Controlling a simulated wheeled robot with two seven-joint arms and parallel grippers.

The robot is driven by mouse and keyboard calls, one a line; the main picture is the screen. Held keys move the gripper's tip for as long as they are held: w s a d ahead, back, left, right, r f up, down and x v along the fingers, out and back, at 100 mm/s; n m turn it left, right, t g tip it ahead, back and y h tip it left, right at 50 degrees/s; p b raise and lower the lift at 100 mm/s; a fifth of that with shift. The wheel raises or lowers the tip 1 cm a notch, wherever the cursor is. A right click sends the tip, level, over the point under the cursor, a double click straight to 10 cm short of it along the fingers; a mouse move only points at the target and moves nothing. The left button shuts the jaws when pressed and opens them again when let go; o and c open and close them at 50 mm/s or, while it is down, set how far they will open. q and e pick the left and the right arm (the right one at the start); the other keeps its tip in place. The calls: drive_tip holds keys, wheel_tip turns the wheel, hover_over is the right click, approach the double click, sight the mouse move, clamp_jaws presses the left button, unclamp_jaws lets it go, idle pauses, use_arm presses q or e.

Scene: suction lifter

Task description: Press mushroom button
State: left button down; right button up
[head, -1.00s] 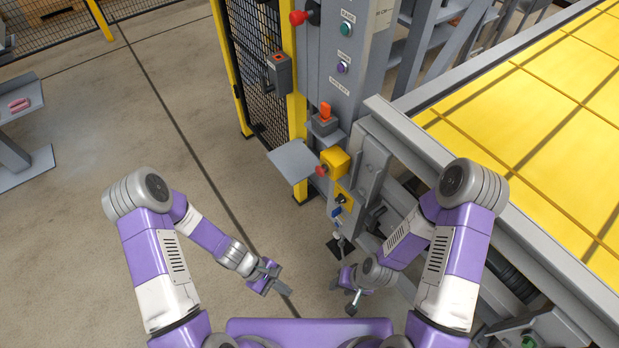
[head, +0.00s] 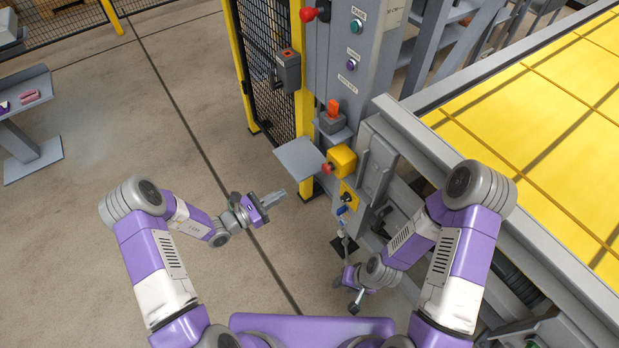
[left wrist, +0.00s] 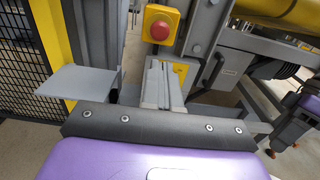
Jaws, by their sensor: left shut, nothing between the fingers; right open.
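The red mushroom button (head: 327,169) sticks out from a yellow box (head: 343,158) on the side of the grey post. In the left wrist view the red button (left wrist: 160,29) faces the camera, just beyond the fingertips. My left gripper (head: 284,192) is shut and empty, to the left of and below the button in the head view, pointing right with a gap between them. Its closed fingers also show in the left wrist view (left wrist: 158,66). My right gripper (head: 347,291) is open, low beside the machine frame and away from the button.
A small grey shelf plate (head: 298,155) juts out left of the yellow box. An orange switch (head: 333,110) sits above it, and a larger red knob (head: 309,14) is near the post's top. A yellow-topped table (head: 540,110) fills the right.

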sight(324, 171)
use_arm(q)
drive_tip(key=b+x, duration=0.2)
drive_tip(key=x, duration=1)
drive_tip(key=shift+w+d, duration=0.15)
drive_tip(key=shift+d, duration=0.2)
drive_tip(key=shift+w+d+b, duration=0.35)
drive_tip(key=shift+d, duration=0.1)
drive_tip(key=shift+w+d, duration=0.35)
drive_tip(key=shift+d, duration=0.15)
drive_tip(key=shift+w+d, duration=0.15)
drive_tip(key=shift+d, duration=0.05)
drive_tip(key=shift+r, duration=0.1)
drive_tip(key=p+v, duration=0.2)
drive_tip(key=v, duration=1.2)
drive_tip(key=shift+a, duration=0.1)
